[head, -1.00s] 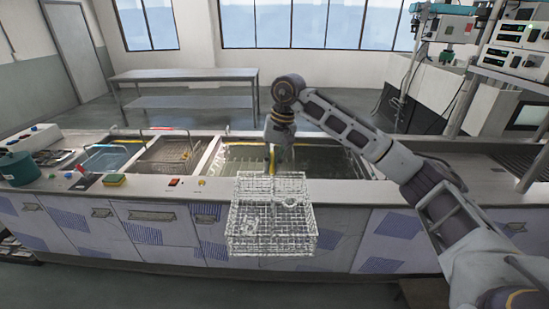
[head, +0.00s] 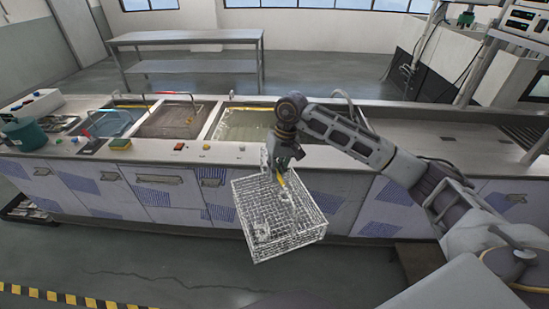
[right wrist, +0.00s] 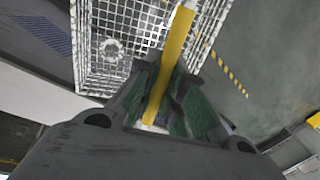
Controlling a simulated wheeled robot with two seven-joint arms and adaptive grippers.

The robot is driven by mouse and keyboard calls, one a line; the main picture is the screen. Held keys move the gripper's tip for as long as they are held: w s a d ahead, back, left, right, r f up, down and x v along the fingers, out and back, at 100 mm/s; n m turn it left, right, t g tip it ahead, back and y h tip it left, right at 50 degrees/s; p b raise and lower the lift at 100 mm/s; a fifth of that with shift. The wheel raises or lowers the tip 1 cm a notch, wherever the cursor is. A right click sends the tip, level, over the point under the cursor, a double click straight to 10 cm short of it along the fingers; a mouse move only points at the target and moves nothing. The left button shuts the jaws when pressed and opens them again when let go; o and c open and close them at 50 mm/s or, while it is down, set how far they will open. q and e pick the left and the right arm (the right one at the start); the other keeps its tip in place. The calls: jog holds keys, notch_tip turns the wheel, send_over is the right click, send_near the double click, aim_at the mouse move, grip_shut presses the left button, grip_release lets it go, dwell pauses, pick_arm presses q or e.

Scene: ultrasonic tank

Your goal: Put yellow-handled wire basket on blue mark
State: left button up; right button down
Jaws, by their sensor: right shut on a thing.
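The wire basket (head: 277,222) hangs from my right gripper (head: 283,168) in the head view, in front of the counter's cabinet fronts, and looks slightly tilted. Its yellow handle (head: 280,181) shows just below the jaws. In the right wrist view, the green-padded fingers of the right gripper (right wrist: 175,88) are shut on the yellow handle (right wrist: 176,45). The white mesh of the basket (right wrist: 105,35) lies beyond them, with small pale round parts inside. My left gripper is not in view. I cannot make out a blue mark for certain.
The counter (head: 210,152) holds several sunken tanks, including a long yellow-edged one (head: 243,124). A yellow sponge (head: 121,171) and green pot (head: 25,133) are at left. Yellow-black tape (head: 60,297) marks the floor. Open floor lies before the cabinets. A metal table (head: 190,40) stands behind.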

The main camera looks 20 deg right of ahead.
jog(key=s+f, duration=0.4)
jog(key=f, duration=0.2)
jog(key=shift+s+a+f, duration=0.15)
jog(key=shift+s+f, duration=0.1)
